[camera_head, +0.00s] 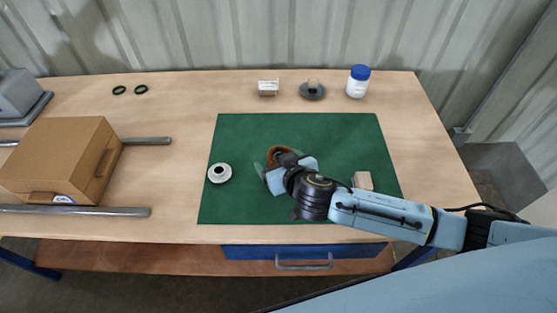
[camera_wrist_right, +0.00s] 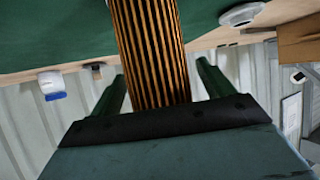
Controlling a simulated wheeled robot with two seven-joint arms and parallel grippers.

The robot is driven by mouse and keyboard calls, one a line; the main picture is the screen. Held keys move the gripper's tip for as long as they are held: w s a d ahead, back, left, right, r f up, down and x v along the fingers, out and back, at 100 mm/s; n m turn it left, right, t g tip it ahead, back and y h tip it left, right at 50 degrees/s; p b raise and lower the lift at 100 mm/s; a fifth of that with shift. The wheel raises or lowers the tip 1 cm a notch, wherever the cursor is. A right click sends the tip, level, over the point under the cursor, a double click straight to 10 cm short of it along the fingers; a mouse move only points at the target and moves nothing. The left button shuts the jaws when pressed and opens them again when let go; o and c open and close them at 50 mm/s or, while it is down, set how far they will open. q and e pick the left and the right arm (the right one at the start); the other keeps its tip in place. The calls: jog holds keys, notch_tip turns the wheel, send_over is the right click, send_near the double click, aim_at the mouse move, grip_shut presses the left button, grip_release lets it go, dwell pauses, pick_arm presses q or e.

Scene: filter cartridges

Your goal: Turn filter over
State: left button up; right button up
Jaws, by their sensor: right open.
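The filter (camera_head: 274,152) is an orange-brown cartridge on the green mat (camera_head: 235,135), mostly hidden by my right gripper in the head view. In the right wrist view its dark-striped pleated side (camera_wrist_right: 152,50) runs between the two green fingers. My right gripper (camera_head: 266,163) is open, with its fingers on either side of the filter; I cannot tell whether they touch it. The filter's ends are not clearly seen. My left gripper is not in view.
A white round part with a dark centre (camera_head: 219,174) lies left of the filter. A small pale block (camera_head: 362,181) is near the right forearm. A cardboard box (camera_head: 62,160) stands between metal rails at left. A blue-capped jar (camera_head: 358,82) stands at the back.

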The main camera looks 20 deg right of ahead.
jog(key=p+v, duration=0.1)
jog(key=v, duration=1.2)
jog(key=shift+s, duration=0.2)
